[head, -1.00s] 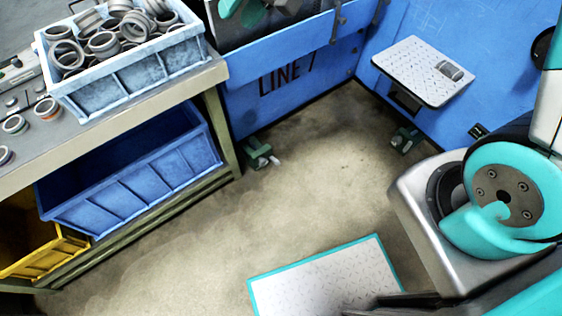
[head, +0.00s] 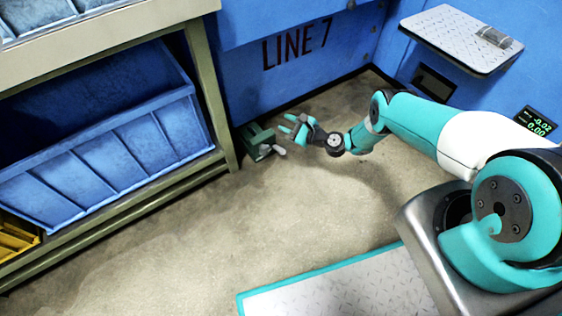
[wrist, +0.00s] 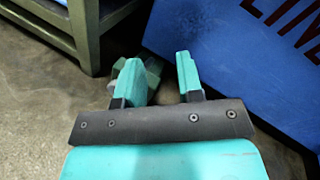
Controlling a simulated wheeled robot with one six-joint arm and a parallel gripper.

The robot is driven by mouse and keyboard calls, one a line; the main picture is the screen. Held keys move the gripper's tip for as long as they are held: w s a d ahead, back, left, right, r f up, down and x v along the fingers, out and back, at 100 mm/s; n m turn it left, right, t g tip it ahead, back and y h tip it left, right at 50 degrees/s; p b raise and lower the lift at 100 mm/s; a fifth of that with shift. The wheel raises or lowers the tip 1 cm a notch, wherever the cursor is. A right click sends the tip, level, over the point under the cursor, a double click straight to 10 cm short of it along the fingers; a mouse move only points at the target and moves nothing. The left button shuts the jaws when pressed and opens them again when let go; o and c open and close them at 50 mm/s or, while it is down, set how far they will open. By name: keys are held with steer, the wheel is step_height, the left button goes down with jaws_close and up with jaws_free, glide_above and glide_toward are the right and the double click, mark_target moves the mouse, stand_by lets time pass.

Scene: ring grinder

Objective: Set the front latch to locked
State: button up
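A green latch (head: 256,141) with a pale grey lever (head: 278,150) sits on the floor at the bottom corner of the blue LINE 7 machine. My gripper (head: 286,124) is beside it, to its upper right in the head view, and looks empty. In the wrist view my gripper (wrist: 158,62) has its two teal fingers apart. The green latch (wrist: 153,72) shows partly behind the left finger, which hides much of it. I cannot tell whether the gripper touches the latch, nor which setting the lever is in.
A bench with a green frame (head: 212,90) and a blue bin (head: 110,150) stands close left of the latch. The blue machine panel (head: 300,75) rises behind. A metal shelf (head: 455,38) juts out at upper right. Open floor (head: 200,240) lies in front.

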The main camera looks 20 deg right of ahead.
steer(key=s+d+f+m+t+h+b, duration=0.1)
steer(key=s+f+m+b, duration=0.15)
steer(key=f, duration=0.35)
steer(key=s+d+f+m+t+h+b, duration=0.1)
steer(key=s+d+f+m+t, duration=0.2)
steer(key=f, duration=0.4)
steer(key=m+h+b, duration=0.3)
steer(key=m, duration=0.2)
glide_toward(281, 151)
steer(key=b+x, duration=0.3)
steer(key=b, duration=0.1)
steer(key=f+b+x, duration=0.1)
steer(key=b+x, duration=0.2)
steer(key=b, duration=0.1)
steer(key=f+b+x, duration=0.1)
steer(key=b+x, duration=0.3)
steer(key=shift+w+d, duration=0.15)
steer(key=shift+d, duration=0.15)
steer(key=shift+w+a+r+b, duration=0.15)
steer(key=shift+w+b, duration=0.3)
jaws_close()
